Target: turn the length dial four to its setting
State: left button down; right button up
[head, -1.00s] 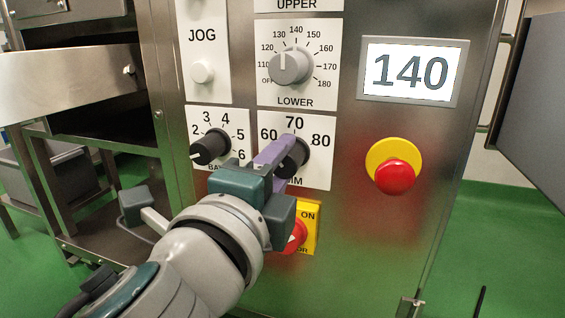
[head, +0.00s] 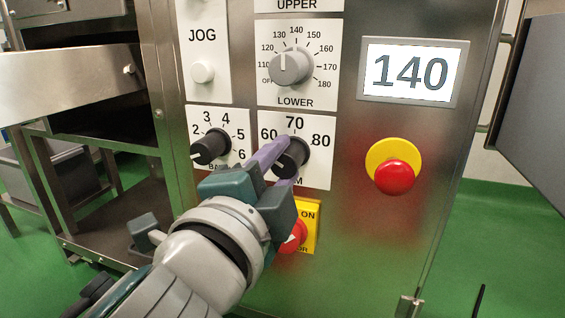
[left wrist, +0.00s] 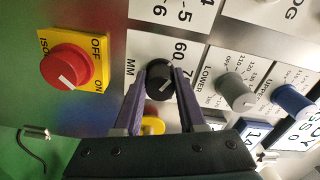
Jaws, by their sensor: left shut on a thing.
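The length dial is a black knob (head: 294,153) on a white plate marked 60, 70, 80 at the lower middle of the steel panel. It also shows in the left wrist view as a black knob (left wrist: 159,77) beside the MM label. My left gripper (head: 283,161) has purple fingers shut on this knob, one on each side. In the left wrist view the fingertips (left wrist: 160,82) flank it. A short white mark shows on the knob; which number it points at is hard to tell. The fingers hide part of the plate's lettering. My right gripper is not in view.
A black dial (head: 210,147) marked 2 to 6 sits left. A grey LOWER dial (head: 290,67) is above, near a display (head: 411,73) reading 140. A red emergency button (head: 395,176) is right; a red rotary switch (head: 294,238) on yellow is just below the gripper.

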pick_arm(q)
jog(key=shift+c, duration=2.4)
grip_release()
jog(key=shift+s, duration=0.1)
jog(key=shift+s+a+p, duration=0.15)
jog(key=shift+s+p, duration=0.15)
jog(key=p+v, duration=0.3)
jog(key=v, duration=0.6)
jog(key=shift+s+r, duration=0.1)
